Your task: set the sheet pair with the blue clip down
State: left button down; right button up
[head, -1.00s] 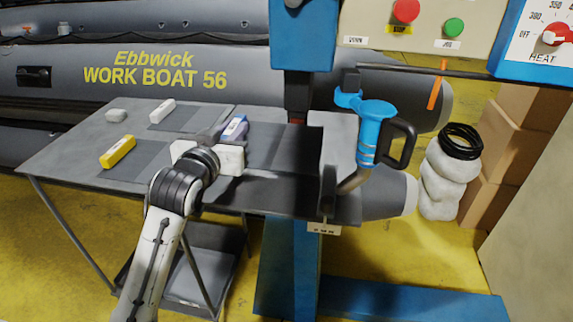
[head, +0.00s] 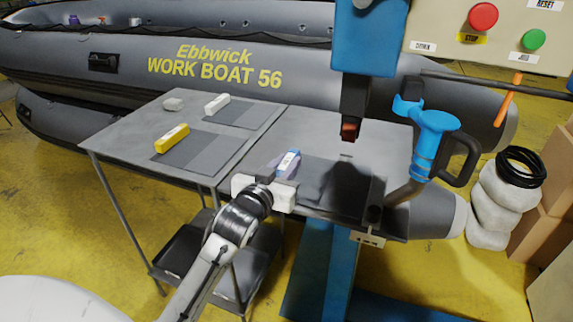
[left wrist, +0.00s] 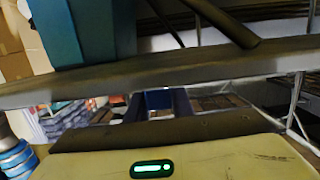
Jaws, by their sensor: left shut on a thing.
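The blue clip (head: 290,161), with a pale label on top, is at the fingertips of my left gripper (head: 281,170). The gripper is shut on it. A dark grey sheet pair (head: 322,178) extends right from the clip, over the right part of the table near the blue machine. I cannot tell whether the sheets touch the table top. In the left wrist view, dark fingers flank a small blue patch (left wrist: 158,99), too blurred to name surely. My right gripper is not in view.
The machine's head (head: 353,105) hangs above the right part. A blue hand tool (head: 430,140) stands right.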

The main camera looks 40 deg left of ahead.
pick_arm(q)
jog(key=c, duration=1.6)
grip_release()
jog(key=shift+f, duration=0.1)
jog(key=shift+o, duration=0.2)
